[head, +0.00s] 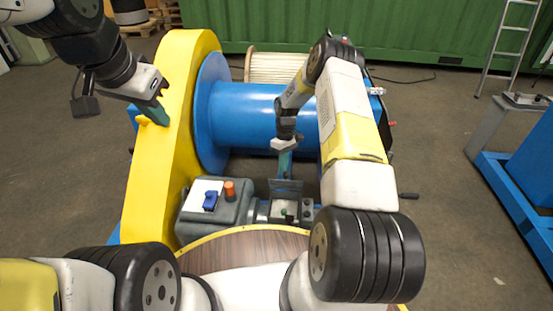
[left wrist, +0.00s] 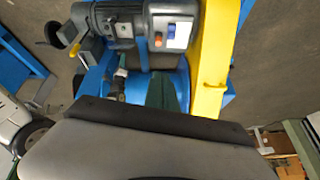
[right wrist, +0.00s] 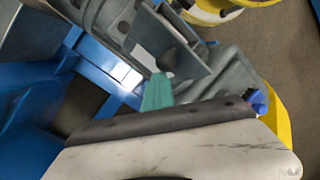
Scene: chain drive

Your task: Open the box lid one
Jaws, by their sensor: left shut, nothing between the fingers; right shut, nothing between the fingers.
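In the head view, a small grey box (head: 290,212) sits beside the motor in front of the blue drum. A dark grey plate (head: 285,188), seemingly its lid, stands raised at its back edge. My right gripper (head: 284,165) is shut and empty, pointing down with its teal fingertips just behind or against this plate; contact is unclear. In the right wrist view, the teal fingers (right wrist: 157,93) reach to a grey plate (right wrist: 180,60). My left gripper (head: 157,112) is shut and empty beside the yellow guard; its dark green fingers also show in the left wrist view (left wrist: 163,95).
The yellow guard (head: 165,150) stands left of the blue drum (head: 245,112). A grey control box (head: 222,213) with a blue switch and an orange button is left of the motor. A blue frame (head: 510,195) is at the right.

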